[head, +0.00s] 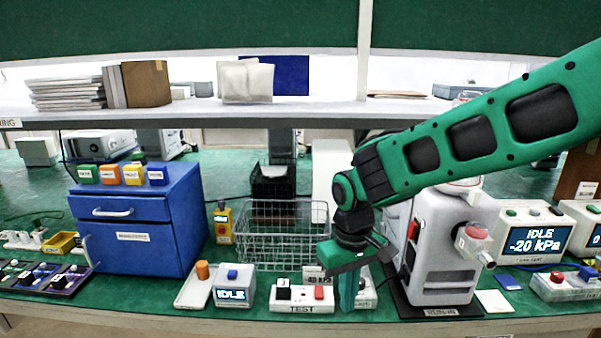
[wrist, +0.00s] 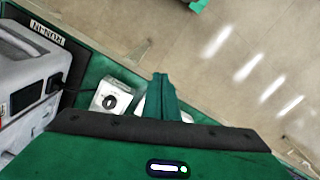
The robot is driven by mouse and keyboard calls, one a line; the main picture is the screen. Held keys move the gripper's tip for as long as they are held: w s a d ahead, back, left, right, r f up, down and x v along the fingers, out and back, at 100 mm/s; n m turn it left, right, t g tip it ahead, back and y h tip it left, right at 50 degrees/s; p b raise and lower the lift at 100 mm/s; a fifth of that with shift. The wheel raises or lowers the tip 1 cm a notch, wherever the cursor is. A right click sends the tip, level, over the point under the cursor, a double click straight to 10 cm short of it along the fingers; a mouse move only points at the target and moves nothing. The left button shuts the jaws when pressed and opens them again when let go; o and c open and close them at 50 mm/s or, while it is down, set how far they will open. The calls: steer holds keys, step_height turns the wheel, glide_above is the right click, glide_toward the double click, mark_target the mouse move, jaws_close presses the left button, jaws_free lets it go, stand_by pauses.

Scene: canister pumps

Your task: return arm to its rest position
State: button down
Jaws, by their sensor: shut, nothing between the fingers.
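My green arm reaches in from the right in the head view, bent downward at the wrist. My gripper (head: 347,292) points down near the front edge of the bench, in front of the wire basket and left of the white pump. Its fingers are together and empty. In the wrist view my gripper (wrist: 162,90) also shows shut, with the bench edge and the floor below it.
The white pump (head: 440,245) stands close right of my gripper. The wire basket (head: 283,248) is behind it. The TEST box (head: 303,299) and IDLE display (head: 232,287) sit to its left, near a blue drawer cabinet (head: 135,225). A shelf (head: 330,112) runs above. Open floor (wrist: 230,60) lies in front.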

steer(key=s+d+r+m, duration=0.2)
steer(key=s+d+m, duration=0.3)
steer(key=d, duration=0.8)
steer(key=s+d+r+m, duration=0.25)
steer(key=s+d, duration=0.45)
steer(key=d, duration=0.6)
steer(key=s+d+m, duration=0.3)
steer(key=s+d, duration=0.1)
steer(key=s, duration=0.5)
steer(key=shift+s+d+f, duration=0.15)
steer(key=shift+d+f, duration=0.15)
steer(key=shift+f, duration=0.15)
